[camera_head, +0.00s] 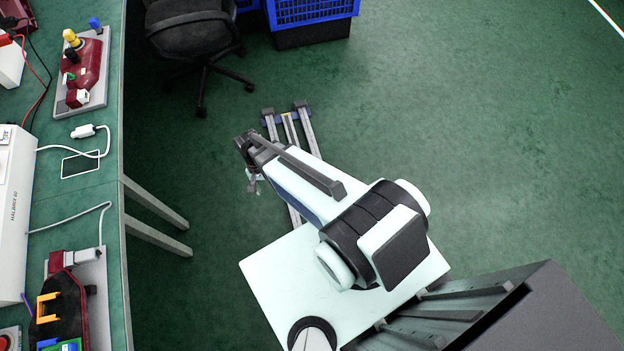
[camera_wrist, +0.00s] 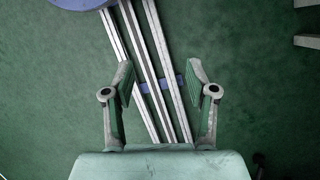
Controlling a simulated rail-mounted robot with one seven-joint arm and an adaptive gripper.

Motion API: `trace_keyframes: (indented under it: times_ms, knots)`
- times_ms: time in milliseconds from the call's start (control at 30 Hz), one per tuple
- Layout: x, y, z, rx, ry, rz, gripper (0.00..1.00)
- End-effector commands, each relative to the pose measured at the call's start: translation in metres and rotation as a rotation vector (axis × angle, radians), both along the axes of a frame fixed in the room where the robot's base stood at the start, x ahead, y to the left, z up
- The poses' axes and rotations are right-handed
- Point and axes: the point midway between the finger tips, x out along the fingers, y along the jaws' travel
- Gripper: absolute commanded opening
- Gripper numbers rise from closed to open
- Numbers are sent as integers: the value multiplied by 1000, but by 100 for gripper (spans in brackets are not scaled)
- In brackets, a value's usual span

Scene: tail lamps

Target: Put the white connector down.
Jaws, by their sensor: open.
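A white connector (camera_head: 84,131) lies on the green table (camera_head: 112,200) in the head view, at the end of a white cable. It is just above a white-outlined rectangle (camera_head: 80,166) marked on the table, not inside it. A second pale connector (camera_head: 82,257) on a cable sits against the red block of the lower tail lamp (camera_head: 62,310). My gripper (camera_wrist: 158,85) is open and empty in the wrist view, over the floor rails. In the head view my gripper (camera_head: 252,182) hangs right of the table, well apart from both connectors.
An upper red tail lamp (camera_head: 88,62) is mounted on a grey plate. A white box (camera_head: 14,220) stands at the table's left edge. An office chair (camera_head: 195,40) and blue crates (camera_head: 312,10) stand at the back. Floor to the right is clear.

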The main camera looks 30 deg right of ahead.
Motion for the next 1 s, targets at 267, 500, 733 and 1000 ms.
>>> trace_keyframes:
  times_ms: [267,500,733,1000]
  knots:
    - [-159,-56,-8,139,166,365,57]
    - [-210,-69,-5,220,221,508,57]
    - [-212,-70,-6,228,224,520,57]
    - [-212,-69,-6,227,224,518,57]
